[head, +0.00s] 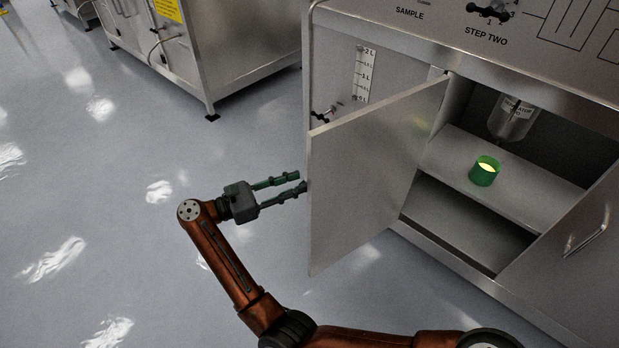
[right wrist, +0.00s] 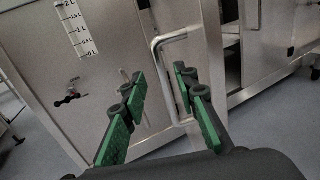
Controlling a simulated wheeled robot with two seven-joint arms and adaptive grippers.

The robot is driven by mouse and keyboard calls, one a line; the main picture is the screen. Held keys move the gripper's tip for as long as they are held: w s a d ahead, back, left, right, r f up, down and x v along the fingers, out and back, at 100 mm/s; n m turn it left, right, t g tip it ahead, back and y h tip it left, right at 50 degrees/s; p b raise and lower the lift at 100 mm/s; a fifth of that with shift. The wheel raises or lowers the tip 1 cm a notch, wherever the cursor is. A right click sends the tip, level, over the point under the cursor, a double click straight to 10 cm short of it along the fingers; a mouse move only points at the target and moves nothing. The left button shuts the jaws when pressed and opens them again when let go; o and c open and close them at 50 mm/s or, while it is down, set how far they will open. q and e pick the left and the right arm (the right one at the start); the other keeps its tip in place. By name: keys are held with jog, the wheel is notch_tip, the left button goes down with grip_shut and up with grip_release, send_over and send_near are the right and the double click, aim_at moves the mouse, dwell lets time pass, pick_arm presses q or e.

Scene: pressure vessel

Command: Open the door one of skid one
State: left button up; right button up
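The grey metal cabinet door (head: 365,165) stands swung well open in the head view, with its outer face turned away from that camera. My right gripper (head: 297,182) is at the left edge of the door, its fingers pointing towards it. In the right wrist view the door's bar handle (right wrist: 165,88) appears between the spread fingers of my right gripper (right wrist: 160,84). The fingers are apart and not closed on the bar. Whether either finger touches it I cannot tell. My left gripper is not in view.
The open compartment holds a green cup (head: 484,172) on a shelf (head: 530,182) under a metal vessel (head: 512,118). A second door with a handle (head: 588,236) is at the right. Another steel unit (head: 215,50) stands behind. The floor at the left is clear.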

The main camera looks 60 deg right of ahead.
jog(key=shift+v, duration=2.4)
